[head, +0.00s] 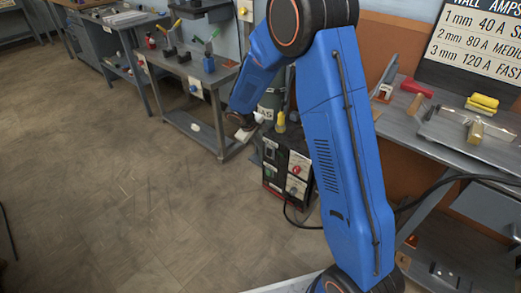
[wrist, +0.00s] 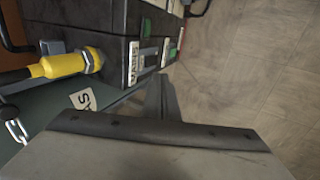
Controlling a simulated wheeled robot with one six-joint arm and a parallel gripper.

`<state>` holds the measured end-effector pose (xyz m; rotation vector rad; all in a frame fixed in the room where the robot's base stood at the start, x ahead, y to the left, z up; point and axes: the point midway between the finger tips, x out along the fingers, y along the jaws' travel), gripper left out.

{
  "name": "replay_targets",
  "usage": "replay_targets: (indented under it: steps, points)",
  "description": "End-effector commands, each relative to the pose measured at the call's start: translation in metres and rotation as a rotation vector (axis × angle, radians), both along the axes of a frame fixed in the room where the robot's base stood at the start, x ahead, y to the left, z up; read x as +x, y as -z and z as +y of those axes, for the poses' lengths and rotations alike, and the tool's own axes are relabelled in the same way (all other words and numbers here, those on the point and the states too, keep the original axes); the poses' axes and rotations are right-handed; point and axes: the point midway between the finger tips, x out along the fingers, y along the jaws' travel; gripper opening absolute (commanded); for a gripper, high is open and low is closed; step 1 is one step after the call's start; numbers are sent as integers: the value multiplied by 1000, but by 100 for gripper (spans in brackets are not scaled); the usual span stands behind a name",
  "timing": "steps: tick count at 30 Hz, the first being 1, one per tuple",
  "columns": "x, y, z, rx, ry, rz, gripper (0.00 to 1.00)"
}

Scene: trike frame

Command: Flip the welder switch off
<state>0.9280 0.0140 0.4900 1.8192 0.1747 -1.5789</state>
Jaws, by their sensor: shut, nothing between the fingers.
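Part of the welder (wrist: 105,22) also shows sideways at the upper left of the wrist view, with a yellow plug, pale labels and small green parts. I cannot tell for certain which part is the switch. My gripper (head: 244,135) is beside the welder's upper left edge in the head view. In the wrist view its fingers (wrist: 162,98) are together and empty, close to the welder's labelled side. Whether they touch it is unclear.
A green gas cylinder (head: 267,108) stands behind the welder. A workbench with tools (head: 190,70) is at the left. Another bench (head: 410,120) is at the right, with a wall sign (head: 475,45) above it. A black cable runs from the right. The floor (head: 120,190) at the left is clear.

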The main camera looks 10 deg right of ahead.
Motion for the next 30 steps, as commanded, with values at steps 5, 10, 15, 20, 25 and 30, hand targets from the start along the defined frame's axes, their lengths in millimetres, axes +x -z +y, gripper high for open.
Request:
replay_targets:
  steps: [5,10,15,20,25,30]
  points:
    - [-3,-27,4,-1,-1,-1,0]
    - [-5,-40,6,0,-1,0,0]
    - [-5,-43,7,-1,-1,1,0]
    - [-5,-43,7,-1,-1,1,0]
    - [-5,-42,7,0,-2,1,0]
    - [-9,-51,3,5,10,-5,0]
